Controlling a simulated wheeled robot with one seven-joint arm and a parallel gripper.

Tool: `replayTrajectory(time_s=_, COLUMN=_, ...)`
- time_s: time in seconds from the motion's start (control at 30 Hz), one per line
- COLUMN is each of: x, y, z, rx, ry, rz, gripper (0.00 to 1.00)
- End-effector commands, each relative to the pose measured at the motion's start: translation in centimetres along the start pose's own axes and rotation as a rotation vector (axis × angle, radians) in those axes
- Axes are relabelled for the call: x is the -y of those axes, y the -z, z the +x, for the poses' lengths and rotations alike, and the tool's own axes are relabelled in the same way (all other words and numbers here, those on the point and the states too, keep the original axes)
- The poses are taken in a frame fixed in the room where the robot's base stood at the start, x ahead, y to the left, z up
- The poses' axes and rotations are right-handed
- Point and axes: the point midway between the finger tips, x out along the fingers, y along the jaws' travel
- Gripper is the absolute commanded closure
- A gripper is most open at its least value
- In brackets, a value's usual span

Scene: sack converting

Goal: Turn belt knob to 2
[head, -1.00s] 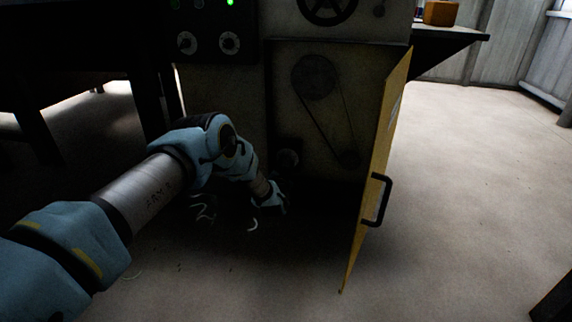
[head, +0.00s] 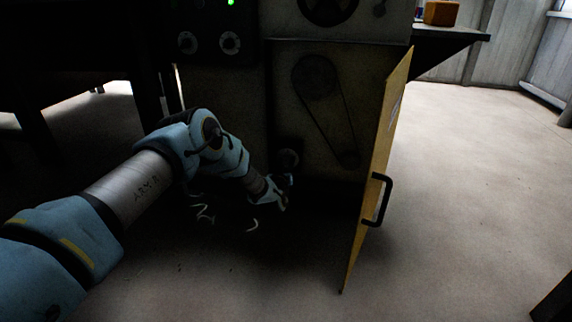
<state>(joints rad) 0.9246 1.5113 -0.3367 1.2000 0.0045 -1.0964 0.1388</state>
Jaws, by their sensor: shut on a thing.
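A dark round knob (head: 288,158) shows low in the machine's open compartment, left of the belt (head: 335,120) and its pulleys. I take it for the belt knob. My gripper (head: 285,179) is at the underside of this knob, shut on it. The fingers are small and dark, and the grip is partly hidden by the wrist. No numbers on the knob can be read from here.
The yellow door (head: 378,150) with a black handle (head: 378,200) stands open to the right of my gripper. Two dials (head: 229,43) and a green light (head: 231,3) are on the panel above. Pale curled scraps (head: 205,214) lie on the floor. Open floor is at the right.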

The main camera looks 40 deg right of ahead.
Motion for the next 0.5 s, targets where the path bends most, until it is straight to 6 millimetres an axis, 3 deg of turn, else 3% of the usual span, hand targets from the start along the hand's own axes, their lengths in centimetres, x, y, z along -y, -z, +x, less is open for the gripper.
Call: replayTrajectory(time_s=0.5, x=0.21, y=-0.05, z=-0.01, rx=0.016, ry=-0.008, rz=-0.333, gripper=1.00)
